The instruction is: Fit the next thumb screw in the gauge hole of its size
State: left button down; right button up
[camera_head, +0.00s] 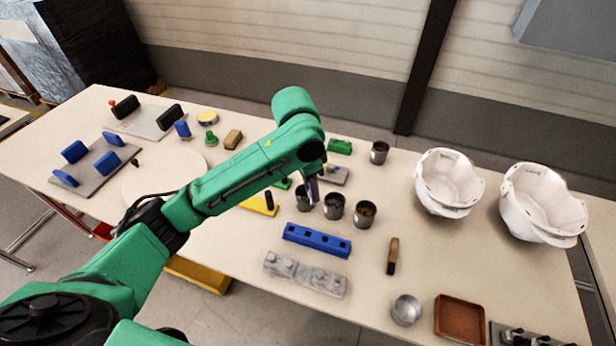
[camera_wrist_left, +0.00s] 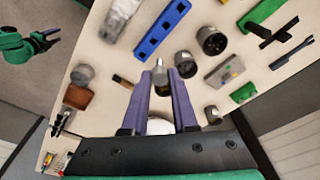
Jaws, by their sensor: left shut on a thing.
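My left gripper (camera_head: 312,190) hangs over the row of metal cups, and its fingers show in the wrist view (camera_wrist_left: 160,72). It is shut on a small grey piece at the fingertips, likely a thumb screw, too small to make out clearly. A blue bar with square holes (camera_head: 317,240) lies in front of the cups, apart from the gripper; it also shows in the wrist view (camera_wrist_left: 162,30). I cannot tell if it is the gauge. A grey block with round knobs (camera_head: 305,275) lies nearer me. My right gripper (camera_wrist_left: 48,38) is off the table, fingers apart.
Dark-filled metal cups (camera_head: 334,205) stand below the gripper. Two white helmet shells (camera_head: 448,182) are at the right. A brown tray (camera_head: 461,318), a metal dish (camera_head: 406,310) and a brown-handled tool (camera_head: 393,256) lie front right. The table between the cups and helmets is mostly clear.

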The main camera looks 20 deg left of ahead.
pick_arm(q)
jog(key=b, duration=0.2)
send_near(338, 279)
jog(key=f, duration=0.1)
jog(key=shift+s+d+f, duration=0.1)
jog(key=shift+s+d, duration=0.05)
jog(key=shift+d, duration=0.3)
dwell(0.3)
dwell(0.5)
jog(key=shift+f, duration=0.6)
jog(key=shift+f, duration=0.35)
jog(key=shift+f+b, duration=0.3)
jog(key=shift+f, duration=1.4)
dwell(1.3)
